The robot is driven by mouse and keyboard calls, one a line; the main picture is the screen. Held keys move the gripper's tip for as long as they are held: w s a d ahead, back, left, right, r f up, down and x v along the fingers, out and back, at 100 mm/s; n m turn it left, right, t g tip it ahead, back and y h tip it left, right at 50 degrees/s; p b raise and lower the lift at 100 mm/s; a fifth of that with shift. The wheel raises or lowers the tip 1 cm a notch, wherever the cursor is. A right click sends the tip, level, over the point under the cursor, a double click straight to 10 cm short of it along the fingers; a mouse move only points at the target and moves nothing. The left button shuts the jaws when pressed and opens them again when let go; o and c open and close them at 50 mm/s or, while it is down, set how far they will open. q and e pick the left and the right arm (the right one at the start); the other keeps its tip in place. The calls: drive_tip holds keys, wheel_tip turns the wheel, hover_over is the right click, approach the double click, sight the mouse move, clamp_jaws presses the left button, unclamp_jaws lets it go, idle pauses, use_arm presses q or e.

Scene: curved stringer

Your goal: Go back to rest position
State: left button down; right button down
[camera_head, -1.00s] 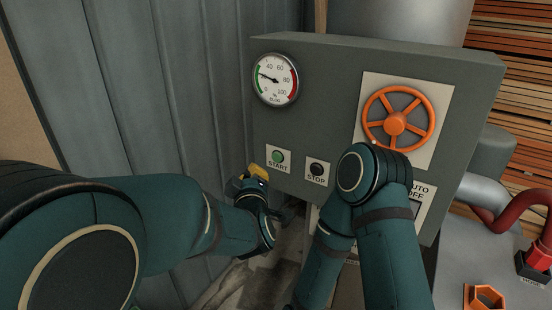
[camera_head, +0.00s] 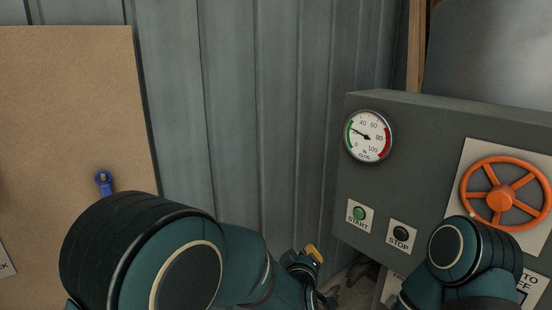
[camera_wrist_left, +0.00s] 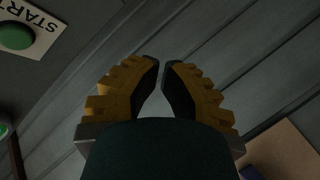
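My left gripper (camera_head: 314,254) shows in the head view as a small yellow and dark tip beyond my left forearm, left of the control box and below the START button. In the left wrist view, its two yellow fingers with dark pads (camera_wrist_left: 161,64) lean together. Their tips almost meet, with a thin gap and nothing held between them. My left arm is bent across the lower middle of the head view. My right arm is bent at the lower right, in front of the control box. My right gripper is out of sight.
A grey control box (camera_head: 420,130) carries a gauge (camera_head: 369,137), a green START button (camera_head: 359,214), a dark STOP button (camera_head: 400,234) and an orange wheel (camera_head: 505,198). A corrugated wall (camera_head: 240,120) stands behind. A brown board (camera_head: 75,110) with a blue hook (camera_head: 103,182) is at left.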

use_arm(q)
drive_tip(key=s+a+f+m+g+y, duration=0.1)
drive_tip(key=s+a+f+g, duration=0.25)
drive_tip(key=a+f, duration=0.5)
drive_tip(key=s+a+f+m+g, duration=0.1)
drive_tip(key=s+a+f+g, duration=0.3)
drive_tip(key=f, duration=0.7)
drive_tip(key=s+a+f+m+g, duration=0.1)
drive_tip(key=s+a+f+g, duration=0.1)
drive_tip(key=s, duration=0.6)
drive_tip(key=s+a+f+m+g+h, duration=0.1)
drive_tip(key=s+a+f+g, duration=0.2)
drive_tip(key=s+a+f, duration=0.2)
drive_tip(key=s+f, duration=0.2)
drive_tip(key=s, duration=0.1)
drive_tip(key=shift+s+f, duration=0.15)
drive_tip(key=shift+s, duration=0.1)
